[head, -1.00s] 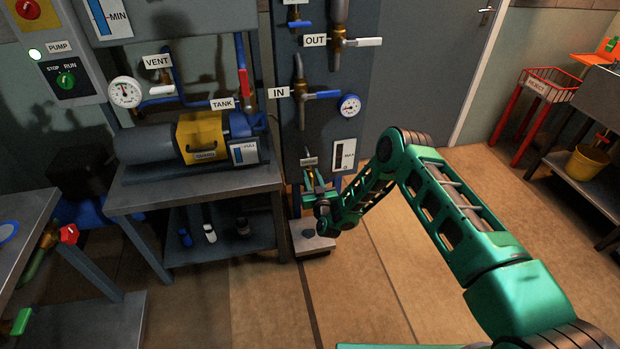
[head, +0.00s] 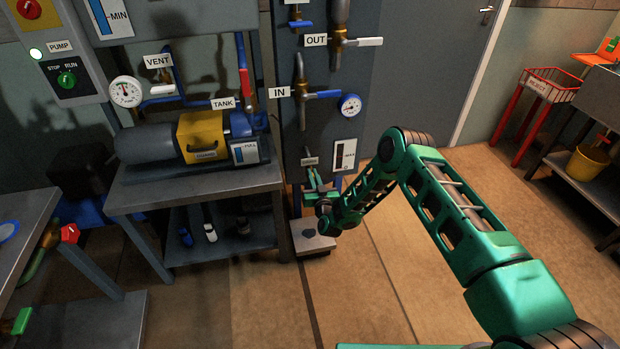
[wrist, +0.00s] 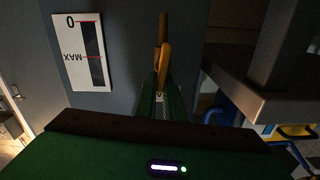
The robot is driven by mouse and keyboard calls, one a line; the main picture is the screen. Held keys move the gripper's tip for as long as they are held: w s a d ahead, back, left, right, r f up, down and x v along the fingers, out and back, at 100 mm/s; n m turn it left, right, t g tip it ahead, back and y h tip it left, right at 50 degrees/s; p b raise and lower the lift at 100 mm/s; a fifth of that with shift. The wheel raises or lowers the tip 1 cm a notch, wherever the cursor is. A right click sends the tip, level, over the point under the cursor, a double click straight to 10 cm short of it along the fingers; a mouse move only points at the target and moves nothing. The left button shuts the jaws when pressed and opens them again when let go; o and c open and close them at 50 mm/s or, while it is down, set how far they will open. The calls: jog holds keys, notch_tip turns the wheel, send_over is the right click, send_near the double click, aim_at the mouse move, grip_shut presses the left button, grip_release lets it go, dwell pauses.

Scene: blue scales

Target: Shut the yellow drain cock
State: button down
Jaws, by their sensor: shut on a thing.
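The yellow drain cock (wrist: 163,62) shows in the wrist view as a narrow yellow handle pointing away from me. My gripper (wrist: 160,97) is shut on it, with the green fingers close around its near end. In the head view my gripper (head: 315,181) is at the foot of the dark panel, just below a small label (head: 309,162). There the cock itself is too small and too covered by my gripper to make out.
A white MAX gauge (wrist: 83,52) is on the panel beside the cock. The pump table (head: 200,190) stands close on the left. A small grey plinth (head: 312,240) is below my gripper.

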jog(key=shift+w+d+f+m, duration=0.1)
jog(key=shift+d+f+m, duration=0.4)
jog(key=shift+m, duration=2.25)
jog(key=shift+w+d+f+m, duration=0.1)
jog(key=shift+d+f+m, duration=0.4)
jog(key=shift+m, duration=2.2)
jog(key=shift+d+f+m, duration=0.35)
jog(key=shift+f+m, duration=0.25)
jog(key=shift+m, duration=2.15)
jog(key=shift+f, duration=0.1)
jog(key=c, duration=2)
grip_release()
jog(key=shift+o, duration=0.7)
jog(key=shift+w, duration=0.1)
jog(key=shift+a, duration=0.1)
